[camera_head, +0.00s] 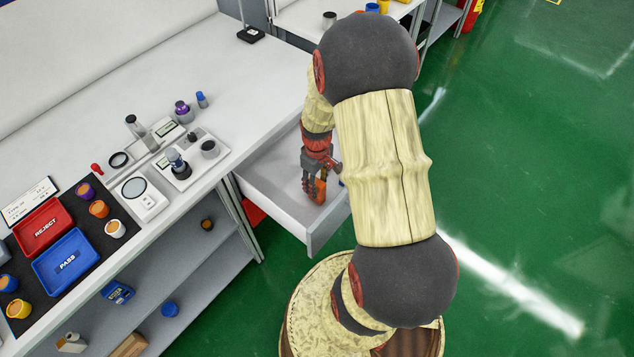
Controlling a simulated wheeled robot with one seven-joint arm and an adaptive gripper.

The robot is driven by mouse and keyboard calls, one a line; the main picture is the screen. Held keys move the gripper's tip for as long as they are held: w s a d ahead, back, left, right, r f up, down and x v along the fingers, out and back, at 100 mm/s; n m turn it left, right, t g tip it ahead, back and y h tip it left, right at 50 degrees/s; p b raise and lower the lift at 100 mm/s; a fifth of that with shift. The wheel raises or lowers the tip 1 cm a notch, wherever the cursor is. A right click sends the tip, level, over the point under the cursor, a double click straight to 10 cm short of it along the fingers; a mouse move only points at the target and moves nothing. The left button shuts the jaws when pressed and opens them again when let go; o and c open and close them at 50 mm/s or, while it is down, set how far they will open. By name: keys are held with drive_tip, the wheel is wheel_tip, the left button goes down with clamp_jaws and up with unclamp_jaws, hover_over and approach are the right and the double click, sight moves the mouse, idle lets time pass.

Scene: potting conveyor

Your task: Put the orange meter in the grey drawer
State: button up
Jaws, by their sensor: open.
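The grey drawer (313,238) is pulled out from under the white bench, with its inside in view. My gripper (316,188) points down into the drawer, with its fingers apart. The orange meter (320,189) shows as a small upright orange shape at the fingertips, inside the drawer's outline. The fingers partly hide it. I cannot tell whether it touches the drawer floor or the fingers. My arm hides the drawer's right part. A small blue bit (341,183) shows beside my gripper, too little to identify.
The bench top holds a microscope-like device (178,163), a white scale (142,196), a red REJECT tray (44,229), a blue PASS tray (67,261) and several small pots. A shelf below holds a blue meter-like device (117,292). Green floor lies clear at the right.

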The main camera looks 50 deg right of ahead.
drive_tip(key=shift+r, duration=0.1)
wheel_tip(320, 180, up, 12)
drive_tip(key=p, duration=0.4)
drive_tip(key=w+a+r+t, duration=0.2)
drive_tip(key=a+r, duration=0.8)
drive_tip(key=r, duration=0.5)
drive_tip(key=s+a+r+t, duration=0.3)
drive_tip(key=s+a+r, duration=0.6)
drive_tip(key=a+r, duration=0.2)
drive_tip(key=shift+s+a+r+m+t, duration=0.3)
drive_tip(key=shift+s+a+r+m, duration=0.1)
drive_tip(key=shift+a, duration=0.55)
